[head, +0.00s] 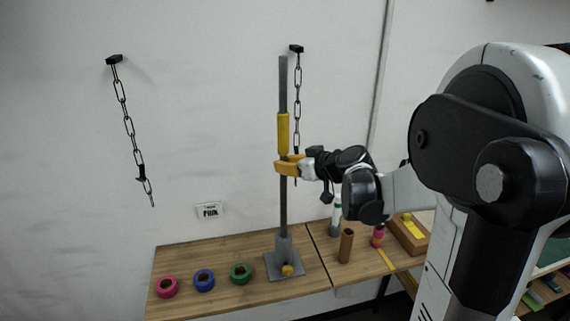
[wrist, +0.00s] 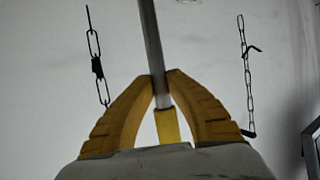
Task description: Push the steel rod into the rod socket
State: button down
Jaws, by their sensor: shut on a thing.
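The steel rod (head: 283,205) is a long grey bar standing upright, with a yellow sleeve (head: 283,133) on its upper half. My gripper (head: 284,167) has its yellow fingers shut on the rod just below the sleeve. In the wrist view, my gripper (wrist: 166,90) closes its fingertips around the rod (wrist: 151,40), and part of the yellow sleeve (wrist: 168,125) shows between the fingers. The rod's lower end meets the grey rod socket (head: 284,247), which stands on a square base plate with a yellow knob (head: 287,270). How deep the rod sits inside is hidden.
Pink (head: 167,287), blue (head: 204,280) and green (head: 241,273) tape rolls lie left of the socket on the wooden bench (head: 235,256). A brown tube (head: 346,246) and bottles stand to its right. Chains hang on the wall, one (head: 298,100) close behind the rod.

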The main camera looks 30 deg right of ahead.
jog(key=shift+f+b, duration=5.7)
jog(key=shift+f, duration=1.1)
jog(key=c, duration=1.4)
grip_release()
jog(key=shift+s, duration=0.1)
send_near(285, 202)
jog(key=shift+v, duration=0.85)
